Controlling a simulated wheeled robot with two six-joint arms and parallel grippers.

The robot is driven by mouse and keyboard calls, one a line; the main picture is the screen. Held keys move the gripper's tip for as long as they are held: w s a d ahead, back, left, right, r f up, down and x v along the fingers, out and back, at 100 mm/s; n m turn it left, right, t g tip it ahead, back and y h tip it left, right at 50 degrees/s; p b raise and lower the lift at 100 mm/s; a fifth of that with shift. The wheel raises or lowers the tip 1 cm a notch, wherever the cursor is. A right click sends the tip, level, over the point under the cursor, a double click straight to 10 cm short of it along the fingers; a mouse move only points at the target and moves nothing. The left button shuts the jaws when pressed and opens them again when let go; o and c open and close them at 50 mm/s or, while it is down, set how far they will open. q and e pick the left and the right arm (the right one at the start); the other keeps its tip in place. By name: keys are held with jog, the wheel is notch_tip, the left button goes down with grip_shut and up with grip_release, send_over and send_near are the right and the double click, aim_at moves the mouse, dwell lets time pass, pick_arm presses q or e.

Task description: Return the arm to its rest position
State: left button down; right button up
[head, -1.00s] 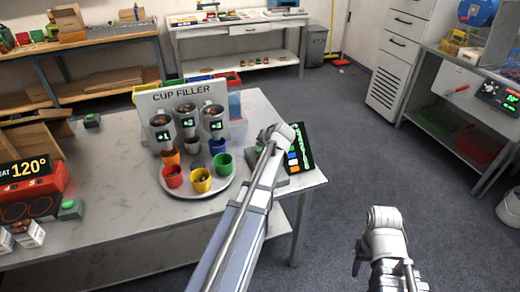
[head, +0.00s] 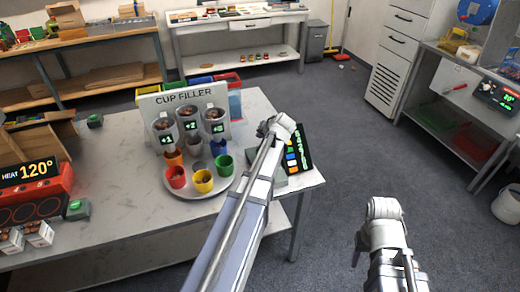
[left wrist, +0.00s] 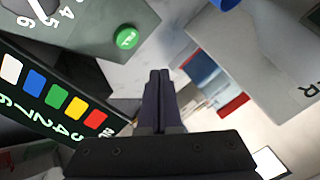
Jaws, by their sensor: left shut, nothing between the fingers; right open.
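My left arm reaches over the right part of the table, and its wrist (head: 277,128) hides the fingers in the head view. In the left wrist view my left gripper (left wrist: 160,76) is shut, its two dark fingers together with nothing between them. It is near a dark box with a green button (left wrist: 124,38) and a panel with coloured squares (left wrist: 60,95). My right gripper (head: 384,225) is held over the floor, right of the table; it is open, its fingertips mostly hidden.
The table (head: 130,160) carries the cup filler (head: 192,110), a round tray (head: 206,192) with several coloured cups beside my left arm, and a red heater (head: 35,190). The grey floor (head: 345,140) right of the table is open. A workbench (head: 460,110) stands further right.

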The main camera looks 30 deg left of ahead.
dwell(0.6)
pick_arm(q)
jog(key=s+d, duration=0.1)
jog(key=d, duration=0.3)
jog(key=s+d+h+p, duration=0.1)
jog(key=s+d, duration=0.1)
jog(key=d, duration=0.2)
jog(key=s+d+f+m+g+h, duration=0.1)
jog(key=s+d, duration=0.1)
jog(key=d, duration=0.2)
jog(key=shift+s+d+f+p, duration=0.1)
jog(key=shift+d+p, duration=0.3)
jog(key=s+d+m+g+h+p, duration=0.3)
jog(key=s+d+m+g+h, duration=0.1)
jog(key=s+d, duration=1.7)
jog(key=shift+s+d+f+m, duration=0.15)
jog(key=shift+d+f+m, duration=0.2)
jog(key=shift+d, duration=0.9)
